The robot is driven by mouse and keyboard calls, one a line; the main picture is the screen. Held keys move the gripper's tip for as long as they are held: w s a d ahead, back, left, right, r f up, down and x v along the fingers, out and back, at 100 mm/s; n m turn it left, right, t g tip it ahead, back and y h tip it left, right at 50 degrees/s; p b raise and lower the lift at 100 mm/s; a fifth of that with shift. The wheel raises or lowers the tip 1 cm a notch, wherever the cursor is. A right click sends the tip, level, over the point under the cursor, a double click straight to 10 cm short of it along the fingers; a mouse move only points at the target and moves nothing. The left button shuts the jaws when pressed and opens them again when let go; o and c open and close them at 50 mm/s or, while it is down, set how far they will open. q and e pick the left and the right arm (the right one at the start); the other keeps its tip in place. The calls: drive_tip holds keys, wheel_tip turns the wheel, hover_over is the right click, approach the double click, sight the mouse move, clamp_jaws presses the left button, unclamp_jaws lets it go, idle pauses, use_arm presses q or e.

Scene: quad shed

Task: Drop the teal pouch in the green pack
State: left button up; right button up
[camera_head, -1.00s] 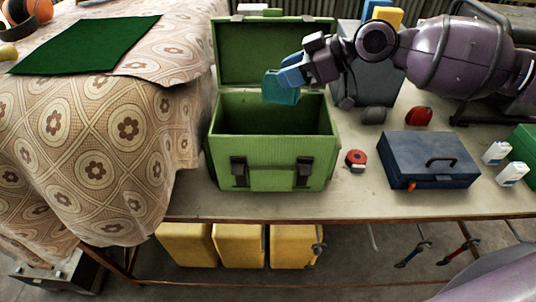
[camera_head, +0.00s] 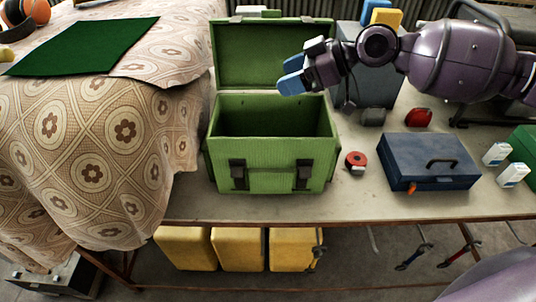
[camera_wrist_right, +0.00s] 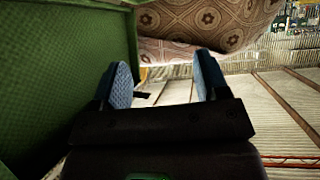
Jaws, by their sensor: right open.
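The green pack (camera_head: 270,178) stands on the bench with its lid raised at the back and its top open. My right gripper (camera_head: 287,76) is over the back part of the opening, in front of the lid. Its two blue fingers are apart with nothing between them, as the right wrist view (camera_wrist_right: 163,82) also shows. A green wall of the pack (camera_wrist_right: 60,85) fills the left of that view. The teal pouch shows in neither current view; the deep inside of the pack is partly hidden by its front wall. My left gripper is out of view.
A navy case (camera_head: 428,165), a red tape measure (camera_head: 355,162) and white bottles (camera_head: 512,175) stand right of the pack. A grey box (camera_head: 372,85) is behind my right arm. A patterned cloth (camera_head: 110,150) drapes at left.

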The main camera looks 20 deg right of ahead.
drive_tip(key=v, duration=1)
drive_tip(key=shift+d, duration=0.15)
drive_tip(key=shift+s, duration=0.1)
